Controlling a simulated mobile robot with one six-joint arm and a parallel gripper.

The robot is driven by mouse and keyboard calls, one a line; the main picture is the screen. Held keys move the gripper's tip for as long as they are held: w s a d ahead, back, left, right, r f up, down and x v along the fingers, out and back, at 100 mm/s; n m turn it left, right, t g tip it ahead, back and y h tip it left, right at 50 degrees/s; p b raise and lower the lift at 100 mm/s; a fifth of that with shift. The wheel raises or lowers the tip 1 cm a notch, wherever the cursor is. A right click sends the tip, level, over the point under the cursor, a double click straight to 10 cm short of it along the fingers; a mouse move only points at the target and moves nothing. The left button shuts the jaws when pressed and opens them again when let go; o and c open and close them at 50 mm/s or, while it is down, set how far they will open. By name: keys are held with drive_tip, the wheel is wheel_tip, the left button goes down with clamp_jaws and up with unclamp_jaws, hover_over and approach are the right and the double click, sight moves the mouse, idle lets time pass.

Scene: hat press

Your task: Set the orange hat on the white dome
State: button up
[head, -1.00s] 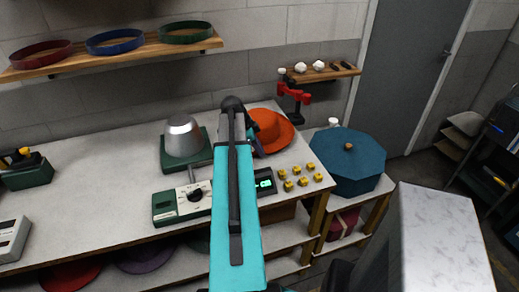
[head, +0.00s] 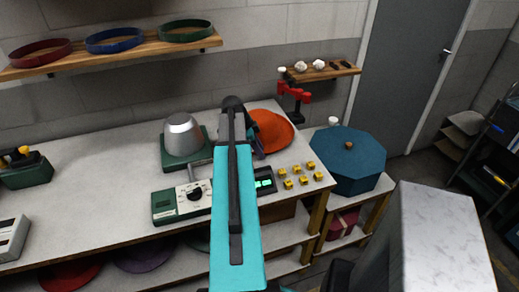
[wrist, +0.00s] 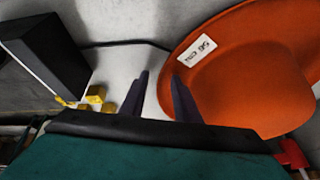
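The orange hat (head: 270,129) is at the right end of the workbench, partly behind my arm. In the wrist view the hat (wrist: 235,90) fills the right side, with a white "56 cm" label on it. My gripper (wrist: 160,88) is open, with a visible gap between its two dark fingers. The brim's edge shows in that gap and the right finger overlaps the brim; I cannot tell whether they touch. In the head view the fingers are mostly hidden by my arm. The white dome (head: 182,137), greyish and bare, stands on a green base left of my arm.
A control box (head: 182,202) with a dial sits in front of the dome. Several yellow knobs (head: 289,184) are at the bench's right front. A blue lidded box (head: 347,162) stands to the right. A red clamp-like thing (head: 294,92) is behind the hat. The bench's left middle is clear.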

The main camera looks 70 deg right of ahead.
drive_tip(key=shift+r, duration=0.15)
drive_tip(key=b+v, duration=0.3)
drive_tip(key=v, duration=1)
drive_tip(key=shift+r, duration=0.2)
drive_tip(key=shift+w+a, duration=0.1)
idle(0.5)
